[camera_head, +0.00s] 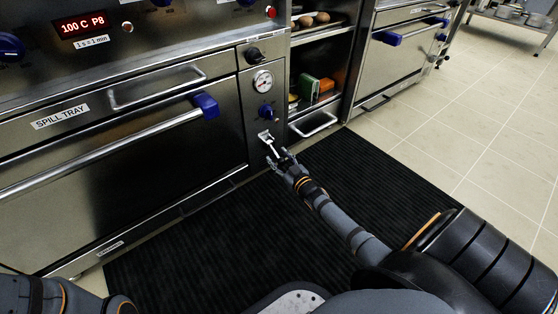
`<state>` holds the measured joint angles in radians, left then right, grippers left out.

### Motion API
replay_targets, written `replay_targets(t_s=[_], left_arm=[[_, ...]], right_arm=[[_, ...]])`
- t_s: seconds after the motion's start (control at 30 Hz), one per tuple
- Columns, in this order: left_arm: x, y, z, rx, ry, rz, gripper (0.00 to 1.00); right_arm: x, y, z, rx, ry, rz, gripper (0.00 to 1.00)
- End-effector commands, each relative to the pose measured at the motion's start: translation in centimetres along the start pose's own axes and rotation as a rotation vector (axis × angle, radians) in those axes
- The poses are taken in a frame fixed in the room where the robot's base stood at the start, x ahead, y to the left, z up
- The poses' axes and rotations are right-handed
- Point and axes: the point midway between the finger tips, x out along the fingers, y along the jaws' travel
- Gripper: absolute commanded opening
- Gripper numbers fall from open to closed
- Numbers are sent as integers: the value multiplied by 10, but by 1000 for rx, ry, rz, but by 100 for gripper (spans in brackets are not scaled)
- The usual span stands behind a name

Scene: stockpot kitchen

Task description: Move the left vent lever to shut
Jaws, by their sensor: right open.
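My right gripper (281,159) is in the head view, at the narrow side panel (238,120) of the steel oven. Its fingers are open and close to a small metal lever (268,142) low on that panel, beneath a blue knob (265,112). I cannot tell whether the fingers touch the lever. A small pale plate (265,134) sits at the lever; its markings are too small to read. My left arm shows only at the bottom left corner, and its gripper is out of view.
The long oven door handle (110,150) juts out at left. Right of the panel is an open shelf bay with a pull handle (313,125). A dark ribbed mat (365,170) covers the floor.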

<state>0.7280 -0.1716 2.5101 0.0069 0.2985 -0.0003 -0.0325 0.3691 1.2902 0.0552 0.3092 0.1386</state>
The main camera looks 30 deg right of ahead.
Motion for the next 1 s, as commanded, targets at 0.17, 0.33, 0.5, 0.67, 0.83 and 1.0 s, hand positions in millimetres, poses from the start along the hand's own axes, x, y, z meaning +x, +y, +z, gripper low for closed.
replay_targets(t_s=[0.17, 0.33, 0.5, 0.67, 0.83, 1.0], left_arm=[[0, 0, 0, 0, -1, 0, 48], [0, 0, 0, 0, 0, 0, 48], [0, 0, 0, 1, 1, 0, 48], [0, 0, 0, 1, 1, 0, 48], [0, 0, 0, 0, 1, 0, 48], [2, 0, 1, 0, 1, 0, 48]], right_arm=[[0, 0, 0, 0, 0, 0, 50], [0, 0, 0, 0, 0, 0, 27], [0, 0, 0, 0, 0, 0, 4], [0, 0, 0, 0, 0, 0, 0], [0, 0, 0, 0, 0, 0, 0], [-1, 0, -1, 0, -3, -1, 0]])
